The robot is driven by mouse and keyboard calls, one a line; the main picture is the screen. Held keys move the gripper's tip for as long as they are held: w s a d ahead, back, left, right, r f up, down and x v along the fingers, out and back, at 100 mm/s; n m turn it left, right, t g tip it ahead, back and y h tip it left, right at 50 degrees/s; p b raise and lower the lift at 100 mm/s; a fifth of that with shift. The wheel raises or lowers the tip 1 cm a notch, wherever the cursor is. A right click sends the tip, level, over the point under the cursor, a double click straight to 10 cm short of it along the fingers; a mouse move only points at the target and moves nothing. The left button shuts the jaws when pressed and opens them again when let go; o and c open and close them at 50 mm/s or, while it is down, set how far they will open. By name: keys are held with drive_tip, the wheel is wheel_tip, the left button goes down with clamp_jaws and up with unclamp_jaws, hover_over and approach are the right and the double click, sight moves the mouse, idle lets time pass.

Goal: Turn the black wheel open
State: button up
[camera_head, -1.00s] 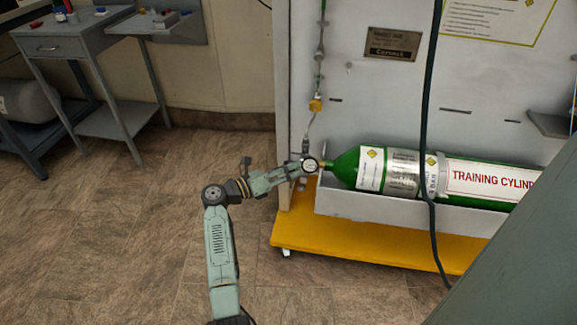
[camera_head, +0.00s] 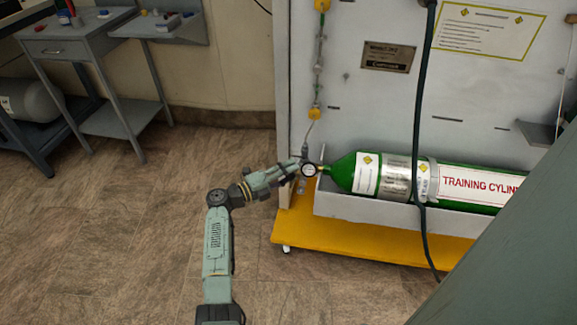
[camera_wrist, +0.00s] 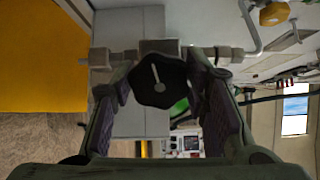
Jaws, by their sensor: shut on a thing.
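The black wheel (camera_wrist: 158,81) shows in the wrist view between the two fingers of my gripper (camera_wrist: 170,100). It is a dark, many-sided knob with a pale pointer mark on its face. The fingers stand on either side of it and are shut on it. In the head view my gripper (camera_head: 292,169) is at the valve end of the green training cylinder (camera_head: 343,172), beside a small round gauge (camera_head: 309,170). The wheel itself is hidden there by my gripper.
The cylinder lies in a grey tray (camera_head: 365,212) on a yellow base (camera_head: 330,240), against a grey panel (camera_head: 390,110). A pipe with yellow fittings (camera_head: 314,114) rises above the valve. A dark hose (camera_head: 419,130) hangs in front of the cylinder. A grey table (camera_head: 60,45) stands far left, with open floor between.

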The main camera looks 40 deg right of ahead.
drive_tip(key=n+p, duration=0.1)
drive_tip(key=n, duration=0.1)
drive_tip(key=n+p, duration=0.1)
drive_tip(key=n, duration=0.1)
drive_tip(key=shift+w+r+n+p, duration=0.1)
drive_tip(key=shift+r+n+p, duration=0.1)
drive_tip(key=shift+n+p, duration=0.15)
drive_tip(key=n+p, duration=0.2)
drive_tip(key=n, duration=0.1)
drive_tip(key=shift+n, duration=0.35)
drive_tip(key=n+p, duration=0.1)
drive_tip(key=n, duration=0.2)
drive_tip(key=shift+f+n+p, duration=0.15)
drive_tip(key=shift+n+p, duration=0.6)
drive_tip(key=shift+n, duration=1.25)
drive_tip(key=o, duration=1.2)
drive_tip(key=shift+f, duration=0.1)
drive_tip(key=shift+c, duration=0.2)
